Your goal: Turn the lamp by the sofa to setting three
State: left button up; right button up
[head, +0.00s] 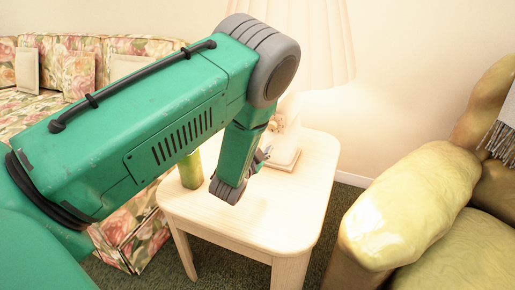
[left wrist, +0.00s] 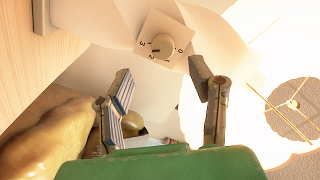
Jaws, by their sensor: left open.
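The lamp has a pleated, lit shade (head: 318,45) and a pale base (head: 285,153) on the side table. In the left wrist view its dial is a round knob (left wrist: 160,45) on a small square plate, with numbers 0, 2 and 3 readable around it. I cannot tell for sure which number the knob points at. My left gripper (left wrist: 160,72) is open, its two fingers apart on either side below the knob, with nothing between them. In the head view this gripper (head: 262,158) is beside the lamp base, partly hidden by my arm. My right gripper is out of view.
The wooden side table (head: 265,220) carries the lamp and a green cylindrical object (head: 190,168). A floral sofa (head: 110,60) stands at the left. A yellow-green armchair (head: 410,215) stands at the right. The table's front is clear.

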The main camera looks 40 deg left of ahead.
pick_arm(q)
jog(key=v, duration=0.4)
jog(key=shift+s+f, duration=0.1)
dwell(0.4)
